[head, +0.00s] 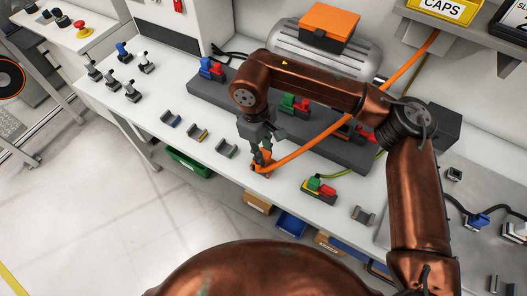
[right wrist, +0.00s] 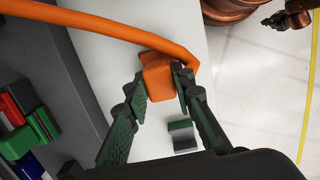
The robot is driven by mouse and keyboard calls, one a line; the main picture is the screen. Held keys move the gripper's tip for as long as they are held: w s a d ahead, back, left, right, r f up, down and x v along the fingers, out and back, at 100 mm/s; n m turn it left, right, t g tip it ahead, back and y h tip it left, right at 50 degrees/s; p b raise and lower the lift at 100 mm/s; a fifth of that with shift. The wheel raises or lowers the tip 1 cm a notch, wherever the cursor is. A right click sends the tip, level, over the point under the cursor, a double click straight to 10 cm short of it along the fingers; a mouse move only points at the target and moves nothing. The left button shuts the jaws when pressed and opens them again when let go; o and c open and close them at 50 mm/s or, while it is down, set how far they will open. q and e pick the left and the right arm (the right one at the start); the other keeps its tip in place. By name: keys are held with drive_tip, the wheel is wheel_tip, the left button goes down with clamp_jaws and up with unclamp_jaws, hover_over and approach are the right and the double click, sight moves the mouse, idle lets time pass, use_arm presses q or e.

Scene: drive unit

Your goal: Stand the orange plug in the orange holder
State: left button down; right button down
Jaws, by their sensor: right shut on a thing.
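My right gripper (head: 262,164) is above the front strip of the bench, fingers pointing down. In the right wrist view its two fingers (right wrist: 162,95) are shut on the orange plug (right wrist: 158,75), whose body shows between and beyond the fingertips. In the head view only a small part of the plug (head: 260,170) shows below the fingers. An orange cable (head: 318,137) runs from it up to the right. I cannot make out the orange holder; the spot beneath the plug is hidden. What seems to be my left gripper (right wrist: 274,20) shows small in the right wrist view.
Grey holders with blue (head: 171,118), yellow (head: 198,133) and green (head: 227,150) marks stand in a row left of the gripper. Another holder (head: 363,215), its mark unclear, stands to the right. A red-green connector (head: 319,190) lies nearby. A dark raised block (head: 215,95) runs behind.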

drive_tip(key=c, duration=1.6)
unclamp_jaws()
use_arm(q)
drive_tip(key=shift+w+r+p, duration=0.4)
drive_tip(key=shift+r+p, duration=0.4)
drive_tip(key=shift+p, duration=0.05)
drive_tip(key=shift+w+r+p, duration=0.35)
drive_tip(key=shift+r+p, duration=0.45)
use_arm(e)
drive_tip(key=shift+w+a+r, duration=0.1)
drive_tip(key=shift+a+r, duration=0.1)
drive_tip(key=shift+r, duration=2.6)
drive_tip(key=shift+w+a+r, duration=0.1)
drive_tip(key=shift+a+r, duration=0.15)
drive_tip(key=shift+r, duration=2.6)
drive_tip(key=shift+w+a+r, duration=0.1)
drive_tip(key=shift+a+r, duration=0.1)
drive_tip(key=shift+r, duration=2.6)
